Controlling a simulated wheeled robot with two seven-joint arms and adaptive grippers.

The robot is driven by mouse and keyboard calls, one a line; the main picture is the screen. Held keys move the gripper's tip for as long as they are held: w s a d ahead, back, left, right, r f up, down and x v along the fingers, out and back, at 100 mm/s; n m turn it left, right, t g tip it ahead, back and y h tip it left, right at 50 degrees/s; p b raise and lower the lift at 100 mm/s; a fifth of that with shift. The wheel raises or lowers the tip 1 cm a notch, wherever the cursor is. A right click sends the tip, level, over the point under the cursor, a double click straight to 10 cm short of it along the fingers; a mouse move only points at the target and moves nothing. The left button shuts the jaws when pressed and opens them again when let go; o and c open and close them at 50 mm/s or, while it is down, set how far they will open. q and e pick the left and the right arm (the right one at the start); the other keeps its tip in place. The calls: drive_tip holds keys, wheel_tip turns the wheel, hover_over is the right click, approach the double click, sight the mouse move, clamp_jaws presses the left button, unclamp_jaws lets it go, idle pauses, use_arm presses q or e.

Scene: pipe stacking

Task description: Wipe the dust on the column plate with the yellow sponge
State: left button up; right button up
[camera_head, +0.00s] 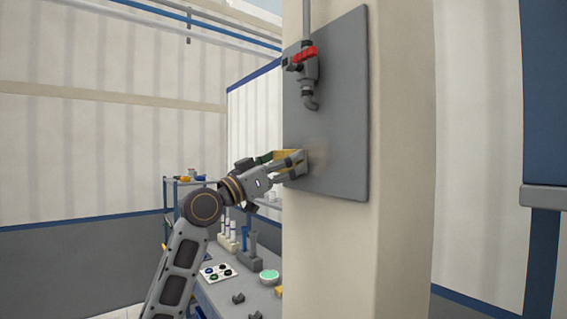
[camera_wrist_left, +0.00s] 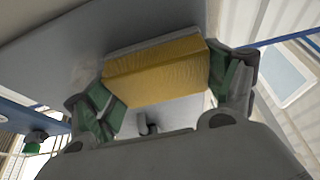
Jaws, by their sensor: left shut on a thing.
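The grey column plate (camera_head: 335,110) is fixed to the beige column in the head view. A faint brownish dust patch (camera_head: 318,157) shows on it, just right of my left gripper. My left gripper (camera_head: 290,165) is at the lower left part of the plate. It is shut on the yellow sponge (camera_wrist_left: 155,75), whose two ends sit between the green finger pads in the left wrist view. The sponge's grey far side (camera_wrist_left: 150,43) faces the plate and appears to be against it; exact contact is hard to tell. My right gripper is not in view.
A tap with a red handle (camera_head: 305,54) and a grey pipe is on the plate above the gripper. A workbench (camera_head: 215,290) with tubes, a green-topped dish (camera_head: 269,277) and small parts stands below left. The plate's lower right is clear.

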sight(317, 156)
use_arm(q)
drive_tip(key=shift+s+d, duration=0.15)
drive_tip(key=shift+s+d, duration=0.45)
drive_tip(key=shift+s, duration=0.25)
drive_tip(key=shift+s+d, duration=0.45)
drive_tip(key=shift+s, duration=0.2)
drive_tip(key=shift+s+d, duration=0.1)
drive_tip(key=shift+s, duration=0.05)
drive_tip(key=shift+s+d, duration=0.7)
drive_tip(key=shift+s, duration=0.15)
drive_tip(key=shift+s+d, duration=0.35)
drive_tip(key=shift+s, duration=0.1)
drive_tip(key=shift+s+d+p, duration=0.1)
drive_tip(key=shift+p, duration=0.2)
